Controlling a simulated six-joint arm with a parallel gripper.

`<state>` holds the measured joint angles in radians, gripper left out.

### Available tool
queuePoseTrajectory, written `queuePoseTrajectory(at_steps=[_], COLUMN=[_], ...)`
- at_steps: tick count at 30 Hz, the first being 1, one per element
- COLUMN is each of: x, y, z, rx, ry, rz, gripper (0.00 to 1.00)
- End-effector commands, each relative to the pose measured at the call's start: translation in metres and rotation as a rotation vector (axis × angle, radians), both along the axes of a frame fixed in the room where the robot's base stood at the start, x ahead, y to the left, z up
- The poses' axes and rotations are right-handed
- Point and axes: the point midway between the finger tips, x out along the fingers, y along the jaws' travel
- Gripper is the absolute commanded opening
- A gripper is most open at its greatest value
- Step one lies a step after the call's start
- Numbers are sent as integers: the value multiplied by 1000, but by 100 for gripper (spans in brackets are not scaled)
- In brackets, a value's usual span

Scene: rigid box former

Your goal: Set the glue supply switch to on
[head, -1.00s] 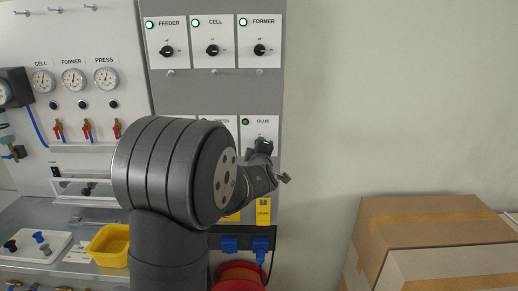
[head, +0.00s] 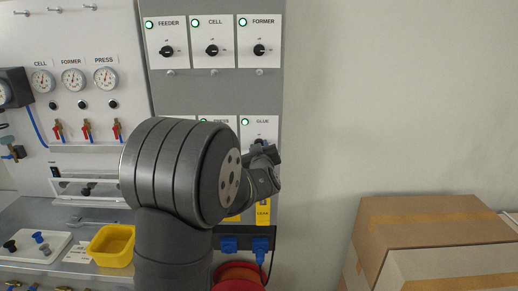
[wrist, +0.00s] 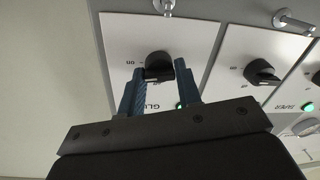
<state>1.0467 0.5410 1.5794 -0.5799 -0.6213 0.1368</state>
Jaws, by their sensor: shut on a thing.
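The glue panel (head: 270,125) is the lower right white plate on the grey board in the head view, with a green lamp lit. In the wrist view its black glue supply switch (wrist: 158,60) shows between the two blue fingertips. My gripper (wrist: 160,72) is shut on the switch's knob. The word ON shows to the left of the knob in this view. The exact angle of its pointer is hard to read. In the head view my gripper (head: 263,150) is at the glue panel and hides part of the switch.
The neighbouring switch (wrist: 262,73) sits close to the right in the wrist view. Metal hooks (wrist: 168,6) stick out near the panel. Feeder, cell and former switches (head: 212,50) are above. A yellow bin (head: 112,246) and cardboard boxes (head: 430,225) stand lower down.

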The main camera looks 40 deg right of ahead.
Motion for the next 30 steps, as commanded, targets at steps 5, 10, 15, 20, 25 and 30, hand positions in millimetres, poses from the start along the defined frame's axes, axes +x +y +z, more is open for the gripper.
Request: queuePoseTrajectory(at_steps=[5, 10, 15, 20, 25, 30], x=[-2, -2, -2, -2, -2, -2], y=[-2, -2, -2, -2, -2, -2], z=[2, 2, 2, 2, 2, 1], rx=[62, 100, 117, 121, 120, 121], ry=[-69, -106, -123, -126, -126, -125], rz=[-3, -4, -4, -5, -5, -4], gripper=[8, 8, 8, 8, 8, 51])
